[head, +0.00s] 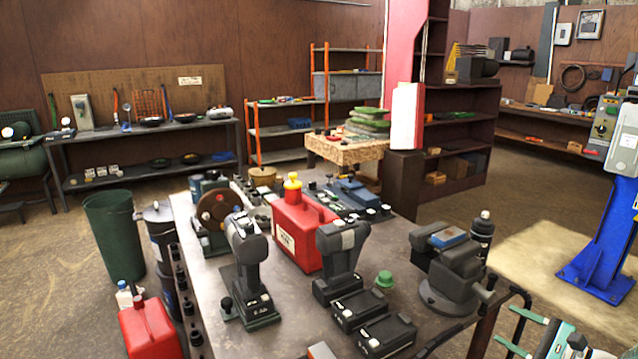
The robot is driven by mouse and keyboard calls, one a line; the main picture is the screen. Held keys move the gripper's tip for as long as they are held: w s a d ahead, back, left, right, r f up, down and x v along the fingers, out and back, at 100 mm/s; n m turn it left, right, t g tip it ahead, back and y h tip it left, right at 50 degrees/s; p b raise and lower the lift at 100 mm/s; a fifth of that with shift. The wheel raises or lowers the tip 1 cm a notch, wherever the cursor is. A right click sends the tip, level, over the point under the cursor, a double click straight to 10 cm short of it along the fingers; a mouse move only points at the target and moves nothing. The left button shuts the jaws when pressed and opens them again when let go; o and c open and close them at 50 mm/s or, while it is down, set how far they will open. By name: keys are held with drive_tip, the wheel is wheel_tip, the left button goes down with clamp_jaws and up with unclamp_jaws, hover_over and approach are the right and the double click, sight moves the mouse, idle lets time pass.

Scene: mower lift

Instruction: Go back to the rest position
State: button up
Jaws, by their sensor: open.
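My gripper does not show in the head view, and no part of my arm can be made out for certain. The workbench (300,310) fills the lower middle of the view. On it stand a red fuel can (298,232) with a yellow cap, two upright dark power tools (250,260), several flat dark battery-like blocks (372,322) and a dark bench vise (452,275). A blue post (612,235) on a flat blue base stands on the floor at the right.
A green bin (112,232) and a red can (150,330) stand on the floor left of the bench. Dark tubing (515,295) and teal-and-black equipment (560,340) show at the lower right. Open floor (60,290) lies left; pale floor (530,260) lies right of the bench.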

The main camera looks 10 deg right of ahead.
drive_tip(key=s+a+r+n+g, duration=0.15)
drive_tip(key=a+n+g, duration=0.25)
drive_tip(key=a, duration=0.5)
drive_tip(key=a+r+n+g, duration=0.2)
drive_tip(key=a+n+g, duration=0.1)
drive_tip(key=a, duration=0.5)
drive_tip(key=a+r+n+g, duration=0.2)
drive_tip(key=a+n+g, duration=0.2)
drive_tip(key=a, duration=0.5)
drive_tip(key=s+a+r+n+t+h, duration=0.1)
drive_tip(key=s+a+r+n+h, duration=0.3)
drive_tip(key=s+a+n+h, duration=0.4)
drive_tip(key=s+a+n, duration=0.2)
drive_tip(key=s, duration=0.2)
drive_tip(key=shift+s+a+r+n, duration=0.15)
drive_tip(key=shift+r+n, duration=0.15)
drive_tip(key=shift+n, duration=0.1)
